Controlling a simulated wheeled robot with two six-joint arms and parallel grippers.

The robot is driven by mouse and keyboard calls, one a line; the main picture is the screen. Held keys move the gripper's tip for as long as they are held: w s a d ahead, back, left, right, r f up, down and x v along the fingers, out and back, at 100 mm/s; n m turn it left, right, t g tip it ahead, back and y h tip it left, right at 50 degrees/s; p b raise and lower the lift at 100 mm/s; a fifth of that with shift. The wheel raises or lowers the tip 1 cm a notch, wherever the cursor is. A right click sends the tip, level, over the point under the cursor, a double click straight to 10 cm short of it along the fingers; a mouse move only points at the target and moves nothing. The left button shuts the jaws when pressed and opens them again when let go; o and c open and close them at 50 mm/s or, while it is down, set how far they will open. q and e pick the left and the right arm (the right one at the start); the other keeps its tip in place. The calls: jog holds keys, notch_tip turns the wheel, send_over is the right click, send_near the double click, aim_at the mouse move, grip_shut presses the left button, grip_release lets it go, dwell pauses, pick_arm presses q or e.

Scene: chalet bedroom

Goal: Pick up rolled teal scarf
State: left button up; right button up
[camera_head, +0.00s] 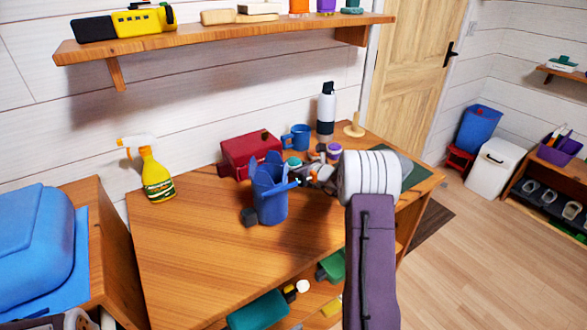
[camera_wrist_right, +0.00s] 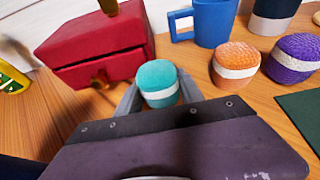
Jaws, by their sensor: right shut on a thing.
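The rolled teal scarf (camera_wrist_right: 158,83), with a pale band round its middle, sits between the fingers of my right gripper (camera_wrist_right: 160,95) in the right wrist view. The gripper is shut on it. In the head view the teal scarf (camera_head: 294,162) shows small beyond the blue container, beside my right gripper (camera_head: 300,173). It is upright at or very near the desk top; I cannot tell whether it touches the wood. The dark gripper body hides the near desk in the wrist view. My left gripper is not in view.
A red box (camera_wrist_right: 98,45) stands close left of the scarf. An orange roll (camera_wrist_right: 235,63), a purple roll (camera_wrist_right: 294,58) and a blue mug (camera_wrist_right: 213,22) stand right and behind. A blue container (camera_head: 272,205) stands near my gripper.

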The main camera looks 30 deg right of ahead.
aim_at(297, 159)
jog(key=r, duration=0.1)
jog(key=r+p, duration=0.1)
jog(key=r, duration=0.1)
jog(key=d+r, duration=0.1)
jog(key=shift+s+r+p, duration=0.25)
jog(key=shift+r+p, duration=0.05)
jog(key=shift+p, duration=0.05)
jog(key=s+d+r+p, duration=0.3)
jog(key=s+d+r, duration=0.2)
jog(key=d, duration=0.4)
jog(key=shift+d+r, duration=0.15)
jog(key=shift+r, duration=0.3)
